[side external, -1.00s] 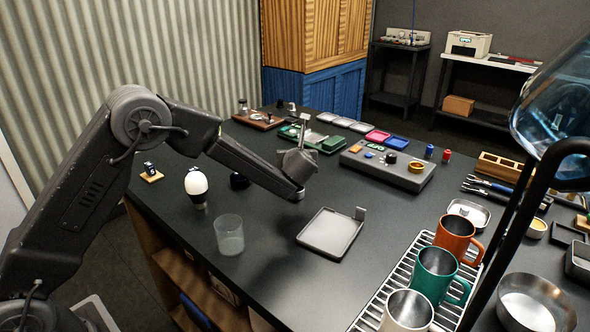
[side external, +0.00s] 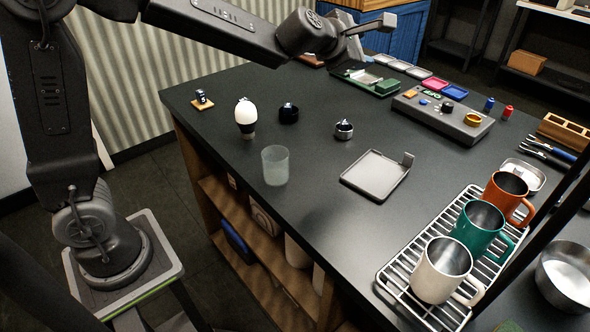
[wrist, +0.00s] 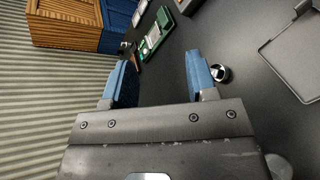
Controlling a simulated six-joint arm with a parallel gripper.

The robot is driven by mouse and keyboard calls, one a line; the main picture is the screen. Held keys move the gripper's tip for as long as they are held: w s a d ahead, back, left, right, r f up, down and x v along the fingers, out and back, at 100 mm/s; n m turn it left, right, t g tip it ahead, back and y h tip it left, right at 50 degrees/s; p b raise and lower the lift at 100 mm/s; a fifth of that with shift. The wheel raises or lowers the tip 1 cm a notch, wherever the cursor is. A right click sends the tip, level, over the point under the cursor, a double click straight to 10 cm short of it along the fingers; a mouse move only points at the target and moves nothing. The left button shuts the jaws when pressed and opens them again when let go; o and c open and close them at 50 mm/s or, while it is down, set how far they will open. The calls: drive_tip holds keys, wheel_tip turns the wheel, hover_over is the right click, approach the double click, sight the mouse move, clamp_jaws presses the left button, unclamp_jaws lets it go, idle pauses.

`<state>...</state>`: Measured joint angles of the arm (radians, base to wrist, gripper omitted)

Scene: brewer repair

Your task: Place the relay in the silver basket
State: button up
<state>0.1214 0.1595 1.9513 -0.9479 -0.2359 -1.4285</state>
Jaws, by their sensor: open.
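A small silver round cup (side external: 344,129), which looks like the silver basket, stands on the dark counter left of the square tray. Something small with a pale glint shows at its top, too small to identify. It also shows in the wrist view (wrist: 220,72), just right of my right finger. A similar black round cup (side external: 288,113) stands to its left. A small dark piece on a wooden block (side external: 202,98) lies at the far left; I cannot tell whether it is the relay. My gripper (wrist: 160,75) is open, with nothing between its fingers, raised above the counter.
A grey square tray (side external: 375,175), a frosted glass (side external: 275,165) and a white egg-shaped piece (side external: 245,114) stand nearby. Mugs on a wire rack (side external: 430,265) fill the front right. A control box (side external: 443,112) and green board (side external: 365,80) lie behind.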

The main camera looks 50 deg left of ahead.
drive_tip(key=s+d+m+g+h, duration=0.3)
drive_tip(key=s+m+g+h, duration=0.1)
drive_tip(key=s+m, duration=1.35)
drive_tip(key=s+a+f+m+g+y, duration=0.1)
drive_tip(key=s+a+f+m+g, duration=0.1)
drive_tip(key=s+m, duration=0.3)
drive_tip(key=s+a+f+m+g+y, duration=0.1)
drive_tip(key=s+f+m, duration=0.3)
drive_tip(key=s, duration=0.7)
drive_tip(key=shift+a+f+m+g+y, duration=0.35)
drive_tip(key=shift+a+g+y, duration=0.05)
drive_tip(key=shift+a, duration=0.3)
